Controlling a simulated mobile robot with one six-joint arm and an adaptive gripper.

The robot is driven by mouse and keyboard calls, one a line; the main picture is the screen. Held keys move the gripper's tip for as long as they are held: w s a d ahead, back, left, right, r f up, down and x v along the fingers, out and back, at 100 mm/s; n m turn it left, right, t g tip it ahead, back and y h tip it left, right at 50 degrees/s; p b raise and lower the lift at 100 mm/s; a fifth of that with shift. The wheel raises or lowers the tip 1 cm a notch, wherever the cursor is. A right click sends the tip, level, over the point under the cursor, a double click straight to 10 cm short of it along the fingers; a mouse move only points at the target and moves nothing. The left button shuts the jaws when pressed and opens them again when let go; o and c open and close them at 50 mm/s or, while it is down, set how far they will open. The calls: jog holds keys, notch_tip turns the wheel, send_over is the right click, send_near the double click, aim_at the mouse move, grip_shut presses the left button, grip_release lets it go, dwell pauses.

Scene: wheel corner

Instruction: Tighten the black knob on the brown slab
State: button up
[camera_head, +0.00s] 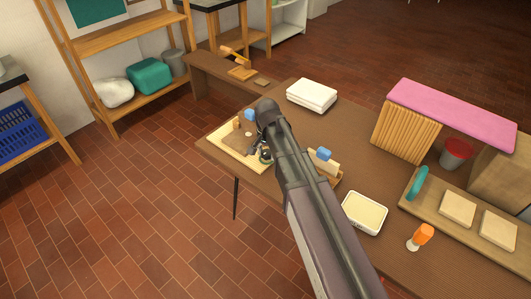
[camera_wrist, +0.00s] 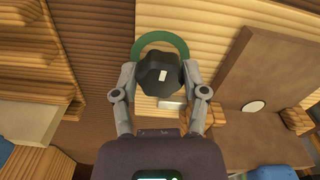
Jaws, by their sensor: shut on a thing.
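The black knob (camera_wrist: 161,84) has a lobed rim and a pale mark on its face. In the wrist view it sits between the two grey fingers of my gripper (camera_wrist: 160,70), which are closed against its left and right sides. A green ring (camera_wrist: 153,39) shows behind the knob. A smooth brown slab (camera_wrist: 252,62) lies to the right of the knob; where the knob meets its base is hidden. In the head view a brown slab (camera_head: 238,141) lies on a pale ribbed board (camera_head: 222,150), and my arm hides most of the gripper.
The brown table (camera_head: 300,125) holds a white cloth stack (camera_head: 312,95), a cream-filled tray (camera_head: 364,213), and an orange-topped bottle (camera_head: 422,236). A blue-topped piece (camera_head: 323,154) stands close right of my arm. Wooden blocks (camera_wrist: 297,120) lie right of the gripper in the wrist view.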

dwell(0.3)
jog(key=o, duration=1.2)
jog(key=shift+c, duration=0.2)
jog(key=shift+r, duration=0.1)
